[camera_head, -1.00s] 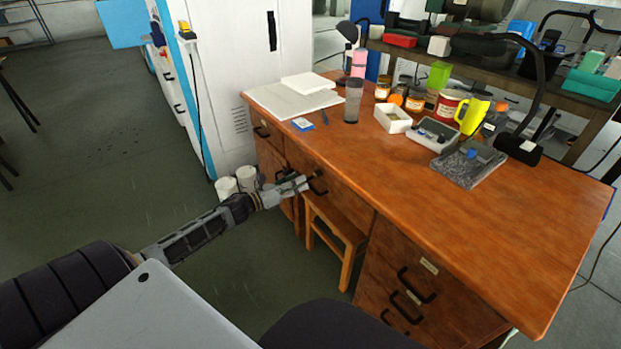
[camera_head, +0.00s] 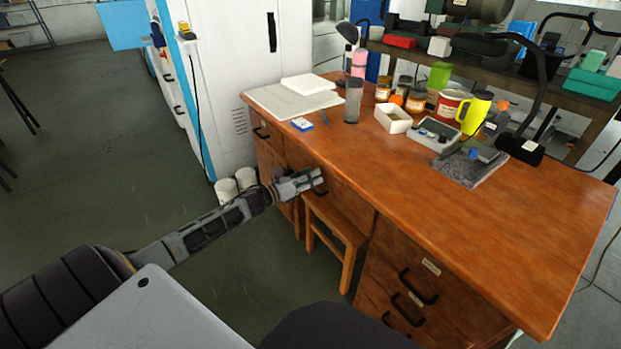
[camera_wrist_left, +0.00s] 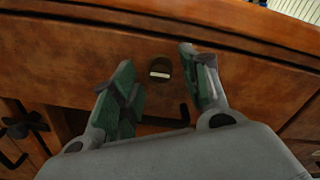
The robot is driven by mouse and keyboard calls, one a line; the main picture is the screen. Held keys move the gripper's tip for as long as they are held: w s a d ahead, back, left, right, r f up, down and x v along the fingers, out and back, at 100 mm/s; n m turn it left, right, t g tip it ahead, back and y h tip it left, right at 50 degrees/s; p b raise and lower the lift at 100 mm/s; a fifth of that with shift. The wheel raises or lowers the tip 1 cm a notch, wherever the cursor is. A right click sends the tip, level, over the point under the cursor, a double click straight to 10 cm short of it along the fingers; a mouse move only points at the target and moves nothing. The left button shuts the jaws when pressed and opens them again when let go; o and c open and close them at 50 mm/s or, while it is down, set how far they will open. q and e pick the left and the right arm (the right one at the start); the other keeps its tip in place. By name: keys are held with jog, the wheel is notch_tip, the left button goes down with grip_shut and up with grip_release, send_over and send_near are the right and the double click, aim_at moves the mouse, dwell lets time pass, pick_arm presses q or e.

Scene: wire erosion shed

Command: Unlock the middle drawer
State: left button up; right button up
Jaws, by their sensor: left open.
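The middle drawer (camera_head: 348,197) is the wooden front under the desk top, between two side drawer stacks; it looks shut. In the left wrist view its front (camera_wrist_left: 60,65) fills much of the picture. A round dark lock (camera_wrist_left: 160,72) with a pale bar across it sits on that front. My left gripper (camera_head: 319,179) is at the drawer front; in the wrist view its open, green-padded fingers (camera_wrist_left: 156,62) stand on either side of the lock, with visible gaps. A dark handle (camera_wrist_left: 165,122) shows below the lock, partly hidden by the gripper. My right gripper is out of view.
The desk top (camera_head: 400,175) overhangs the drawer front. A wooden stool (camera_head: 337,232) stands beneath the drawer. Right-hand drawers with dark handles (camera_head: 418,287) and a white cabinet (camera_head: 235,80) flank the area. Jars, a tray and a yellow mug (camera_head: 474,112) stand toward the back.

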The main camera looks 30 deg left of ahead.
pick_arm(q)
jog(key=shift+w, duration=0.1)
jog(key=shift+c, duration=0.2)
grip_shut()
